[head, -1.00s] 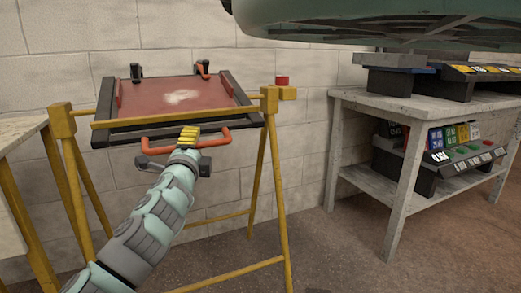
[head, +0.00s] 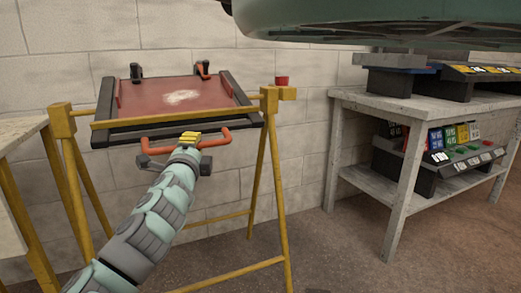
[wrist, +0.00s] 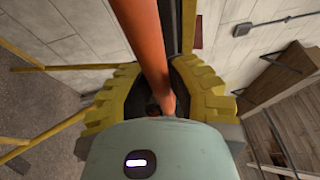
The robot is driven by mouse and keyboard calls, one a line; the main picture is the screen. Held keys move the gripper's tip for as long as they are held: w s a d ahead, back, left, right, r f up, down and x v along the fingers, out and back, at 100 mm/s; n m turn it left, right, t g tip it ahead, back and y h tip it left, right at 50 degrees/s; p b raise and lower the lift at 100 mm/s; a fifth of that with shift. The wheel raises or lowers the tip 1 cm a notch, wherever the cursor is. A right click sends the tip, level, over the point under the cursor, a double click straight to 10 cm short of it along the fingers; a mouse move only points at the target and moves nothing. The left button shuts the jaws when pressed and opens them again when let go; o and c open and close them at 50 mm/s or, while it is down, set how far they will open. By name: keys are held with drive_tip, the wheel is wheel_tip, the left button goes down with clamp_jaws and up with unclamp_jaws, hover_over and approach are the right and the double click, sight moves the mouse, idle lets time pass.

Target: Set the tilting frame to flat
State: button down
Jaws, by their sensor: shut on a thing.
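The tilting frame (head: 239,92) is dark-edged with a red panel (head: 165,97) that has a pale patch, and it hangs in a yellow stand (head: 273,165). It looks close to level, but I cannot tell its exact angle. An orange handle (head: 222,138) sticks out from its front edge. My gripper (head: 189,139) is shut on this handle near its middle. In the wrist view the orange bar (wrist: 147,45) runs between the yellow fingers of my gripper (wrist: 158,95). The fingers hide part of the handle.
A red knob (head: 281,80) sits on a yellow block at the stand's right post. A pale table (head: 20,132) stands close on the left. A grey bench (head: 375,105) with control boxes stands at the right. A block wall is behind.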

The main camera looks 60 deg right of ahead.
drive_tip(key=shift+a+r, duration=0.1)
wheel_tip(320, 180, up, 2)
drive_tip(key=p, duration=0.4)
drive_tip(key=shift+s, duration=0.15)
drive_tip(key=shift+s+a+r+n+g+y+p, duration=0.1)
drive_tip(key=shift+r+n+g+y+p, duration=0.25)
drive_tip(key=shift+r+p, duration=2.2)
drive_tip(key=shift+s+a+r+n+g+y+p, duration=0.15)
drive_tip(key=shift+r+g+y+p, duration=0.45)
drive_tip(key=shift+p, duration=3.7)
drive_tip(key=shift+d+r, duration=0.1)
drive_tip(key=shift+r, duration=0.05)
drive_tip(key=c, duration=1)
unclamp_jaws()
drive_tip(key=shift+w, duration=0.2)
drive_tip(key=shift+o, duration=0.5)
drive_tip(key=shift+s, duration=0.15)
